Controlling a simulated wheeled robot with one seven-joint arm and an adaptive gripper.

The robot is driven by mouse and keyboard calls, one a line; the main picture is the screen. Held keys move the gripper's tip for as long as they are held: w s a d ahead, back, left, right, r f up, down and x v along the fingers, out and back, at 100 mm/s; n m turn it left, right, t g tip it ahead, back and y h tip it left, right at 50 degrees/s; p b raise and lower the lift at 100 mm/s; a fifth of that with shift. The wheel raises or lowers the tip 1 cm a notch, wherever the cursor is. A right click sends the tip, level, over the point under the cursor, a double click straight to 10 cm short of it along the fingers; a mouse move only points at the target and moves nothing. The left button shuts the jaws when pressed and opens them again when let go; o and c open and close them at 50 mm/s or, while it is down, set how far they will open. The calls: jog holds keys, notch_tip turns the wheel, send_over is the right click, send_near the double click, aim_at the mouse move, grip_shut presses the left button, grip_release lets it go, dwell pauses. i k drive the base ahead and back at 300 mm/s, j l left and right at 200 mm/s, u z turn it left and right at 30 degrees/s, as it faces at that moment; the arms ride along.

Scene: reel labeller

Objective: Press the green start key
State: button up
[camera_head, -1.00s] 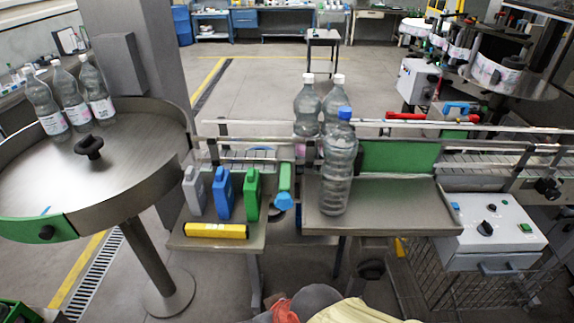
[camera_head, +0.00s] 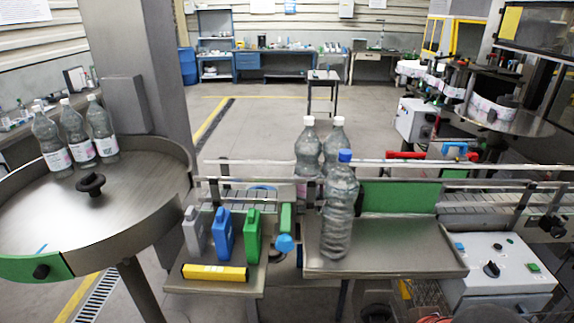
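Nothing covers the green key. My gripper is not in view.
A steel tray (camera_head: 420,262) with a blue-capped bottle (camera_head: 340,210) on it stands left of the box. A conveyor rail (camera_head: 500,185) runs behind. A small shelf (camera_head: 215,287) holds several jugs. A round table (camera_head: 130,215) stands at the left.

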aim_at(533, 267)
jog(key=l+z, duration=0.1)
jog(key=z, duration=0.25)
jog(key=k+l+z, duration=0.1)
jog(key=z, duration=0.25)
jog(key=l+z, duration=0.1)
jog(key=z, duration=0.25)
